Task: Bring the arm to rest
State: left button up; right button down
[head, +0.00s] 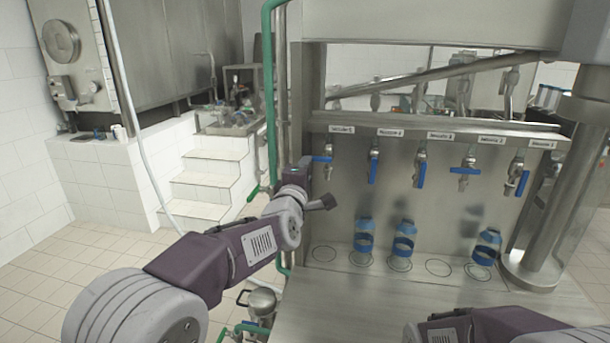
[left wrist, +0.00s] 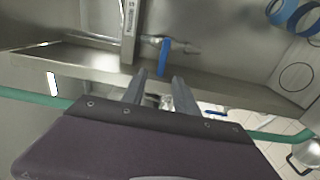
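My left arm (head: 247,243) reaches in from the left. Its gripper (head: 322,203) is beside the left end of the filling machine (head: 345,205), below the leftmost tap (head: 329,152). In the left wrist view the two fingers (left wrist: 161,92) stand apart with nothing held between them. A blue tap handle (left wrist: 165,57) shows beyond the fingers there. My right arm (head: 490,326) shows only in part at the bottom right of the head view. Its gripper is out of the picture.
Blue bottles stand on the second (head: 364,236), third (head: 404,239) and fifth (head: 487,247) marked circles; the first and fourth are empty. The leftmost and fourth (head: 465,171) tap handles lie sideways; the others point down. A green pipe (head: 270,100) runs left of the machine.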

pick_arm(q)
jog(key=w+a+n+y, duration=0.1)
jog(key=w+a+y, duration=0.1)
jog(key=a, duration=0.5)
jog(key=s+a+f+m+g, duration=0.25)
jog(key=s+a+f, duration=0.2)
jog(key=f, duration=0.35)
jog(key=s+a+f+m+g, duration=0.2)
jog(key=s+a+f+g, duration=0.15)
jog(key=s+f, duration=0.4)
jog(key=s+a+f+m+g, duration=0.1)
jog(key=s+f+m+g, duration=0.4)
jog(key=s+f, duration=0.4)
jog(key=s+a+f+m+g+y, duration=0.1)
jog(key=s+f+m+g, duration=0.4)
jog(key=s+f, duration=0.5)
jog(key=s+m, duration=0.2)
jog(key=s, duration=0.3)
jog(key=shift+a+f, duration=0.15)
jog(key=shift+f, duration=0.05)
pick_arm(e)
jog(key=shift+w+f, duration=0.1)
jog(key=shift+w, duration=0.25)
jog(key=shift+s, duration=0.1)
